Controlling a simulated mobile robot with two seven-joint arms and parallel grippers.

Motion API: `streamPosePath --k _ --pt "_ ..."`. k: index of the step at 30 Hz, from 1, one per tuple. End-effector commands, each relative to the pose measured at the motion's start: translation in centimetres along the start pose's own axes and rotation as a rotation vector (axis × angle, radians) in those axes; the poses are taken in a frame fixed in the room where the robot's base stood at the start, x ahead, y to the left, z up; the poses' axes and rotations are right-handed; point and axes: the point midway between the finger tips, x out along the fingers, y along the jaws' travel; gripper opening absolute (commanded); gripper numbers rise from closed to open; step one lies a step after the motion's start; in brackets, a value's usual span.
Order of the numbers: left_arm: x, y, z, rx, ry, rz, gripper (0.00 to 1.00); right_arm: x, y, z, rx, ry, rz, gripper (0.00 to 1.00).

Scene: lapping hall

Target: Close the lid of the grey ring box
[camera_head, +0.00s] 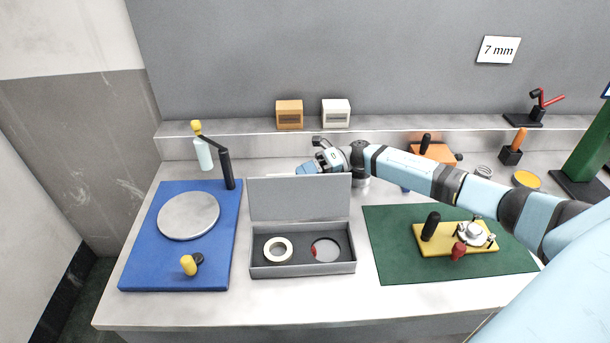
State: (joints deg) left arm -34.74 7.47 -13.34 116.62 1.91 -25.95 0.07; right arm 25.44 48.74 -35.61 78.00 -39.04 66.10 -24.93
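The grey ring box (302,269) stands on the bench between the blue mat and the green mat. Its lid (299,199) is open and stands up at the back edge, leaning slightly back. A pale ring (278,249) sits in the left recess. The right recess (326,250) shows a round grey area with a red mark at its left side. My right gripper (316,157) is behind and above the lid's top edge, near its right half. The lid hides part of it, and its finger opening is unclear. My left gripper is not in view.
The blue mat (141,271) at left bears a round plate (188,215) and a yellow-knobbed tool (188,265). The green mat (386,266) at right bears a yellow fixture (430,247). An orange block and a white block (336,113) stand on the back ledge. Bench before the box is clear.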

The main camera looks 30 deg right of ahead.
Motion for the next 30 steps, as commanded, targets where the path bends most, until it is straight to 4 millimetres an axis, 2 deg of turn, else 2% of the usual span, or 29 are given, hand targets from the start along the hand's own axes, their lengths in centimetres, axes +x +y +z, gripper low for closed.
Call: streamPosePath --k 5,6,10,11,23,30 --pt "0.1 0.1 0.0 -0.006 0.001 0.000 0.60 0.0 0.0 0.0 0.000 0.000 0.000 0.38" --pt "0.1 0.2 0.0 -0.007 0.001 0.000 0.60 0.0 0.0 0.0 0.000 0.000 0.000 0.33" --pt "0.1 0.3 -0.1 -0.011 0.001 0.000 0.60 0.0 0.0 0.0 0.000 0.000 0.000 0.03" --pt "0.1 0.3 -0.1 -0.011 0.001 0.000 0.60 0.0 0.0 0.0 0.000 0.000 0.000 0.00" --pt "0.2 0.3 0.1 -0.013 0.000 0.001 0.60 -0.1 0.2 -0.3 -0.034 0.002 -0.013 0.00" --pt "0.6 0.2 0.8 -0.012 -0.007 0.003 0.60 -0.6 1.0 -0.9 -0.158 0.001 -0.062 0.00"
